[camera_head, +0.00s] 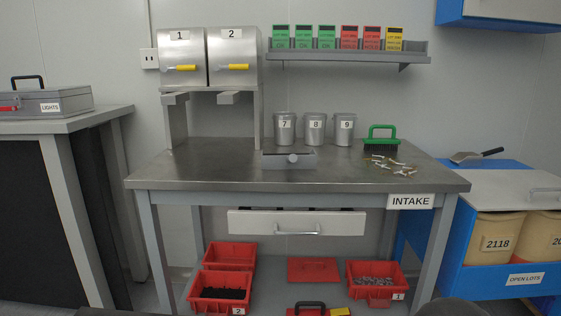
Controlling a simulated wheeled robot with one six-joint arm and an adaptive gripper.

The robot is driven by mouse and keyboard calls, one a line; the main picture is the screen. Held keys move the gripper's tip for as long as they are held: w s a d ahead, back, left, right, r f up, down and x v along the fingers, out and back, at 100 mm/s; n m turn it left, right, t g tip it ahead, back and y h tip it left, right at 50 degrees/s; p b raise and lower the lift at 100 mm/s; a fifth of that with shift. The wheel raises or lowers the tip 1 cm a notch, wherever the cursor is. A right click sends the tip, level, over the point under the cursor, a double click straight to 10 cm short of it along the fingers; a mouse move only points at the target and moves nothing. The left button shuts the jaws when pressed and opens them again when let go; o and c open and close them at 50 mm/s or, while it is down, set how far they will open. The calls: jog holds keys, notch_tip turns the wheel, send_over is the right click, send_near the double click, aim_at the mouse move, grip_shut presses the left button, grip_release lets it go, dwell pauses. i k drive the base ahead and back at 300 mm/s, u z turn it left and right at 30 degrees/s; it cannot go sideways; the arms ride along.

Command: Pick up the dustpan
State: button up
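The dustpan (466,157) is a small grey metal scoop with a black handle pointing right. It lies on top of the blue cabinet (448,240) at the right, behind the grey lid panel and beyond the right edge of the steel table. Nothing visible covers it. My gripper is not in view.
The steel table (220,172) fills the middle. Red bins (220,287) sit below. A wall shelf (345,53) hangs above.

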aim_at(269, 160)
jog(key=u, duration=4.15)
jog(key=k, duration=1.95)
jog(key=z, duration=1.35)
